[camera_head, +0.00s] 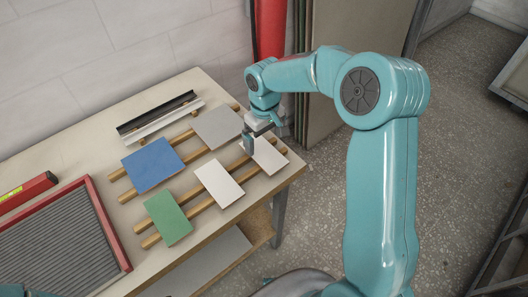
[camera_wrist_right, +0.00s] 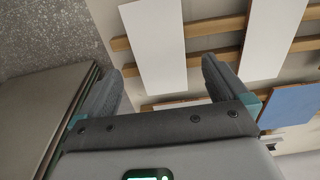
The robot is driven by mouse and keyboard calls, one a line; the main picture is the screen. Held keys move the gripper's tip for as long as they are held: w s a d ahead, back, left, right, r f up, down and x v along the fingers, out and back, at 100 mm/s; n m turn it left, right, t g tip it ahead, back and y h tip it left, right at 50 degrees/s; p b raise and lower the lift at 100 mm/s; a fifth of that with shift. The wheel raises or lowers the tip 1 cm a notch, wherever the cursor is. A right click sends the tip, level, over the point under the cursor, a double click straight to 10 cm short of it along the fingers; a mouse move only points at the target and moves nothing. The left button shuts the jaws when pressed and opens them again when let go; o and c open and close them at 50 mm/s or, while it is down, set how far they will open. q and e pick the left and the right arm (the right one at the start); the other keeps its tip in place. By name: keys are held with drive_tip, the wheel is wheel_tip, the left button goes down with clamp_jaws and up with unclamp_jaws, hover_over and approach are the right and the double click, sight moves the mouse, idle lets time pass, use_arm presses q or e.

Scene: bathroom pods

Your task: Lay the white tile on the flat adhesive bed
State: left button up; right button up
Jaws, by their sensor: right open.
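Two white tiles lie on wooden slats on the table. One white tile (camera_head: 268,157) is at the right end, under my right gripper (camera_head: 257,143); the other white tile (camera_head: 219,183) is left of it. In the wrist view, my right gripper (camera_wrist_right: 162,75) is open and empty. One white tile (camera_wrist_right: 150,45) shows beyond and between its fingers, and the other white tile (camera_wrist_right: 276,38) is to the right. The flat adhesive bed (camera_head: 60,245) is a grey ridged surface in a red frame at the table's left. My left gripper is not in view.
A blue tile (camera_head: 153,165), a grey tile (camera_head: 217,127) and a green tile (camera_head: 167,217) also lie on the slats. Dark and light trim strips (camera_head: 158,115) lie behind. A red level (camera_head: 27,192) lies beside the bed. Panels (camera_head: 350,60) stand behind the table's right end.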

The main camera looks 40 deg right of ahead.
sight(264, 153)
wheel_tip(264, 153, down, 5)
drive_tip(key=shift+d+f+p, duration=0.1)
drive_tip(key=shift+p, duration=0.25)
drive_tip(key=shift+w, duration=0.1)
drive_tip(key=c, duration=1)
drive_tip(key=shift+c, duration=0.5)
drive_tip(key=shift+w, duration=0.1)
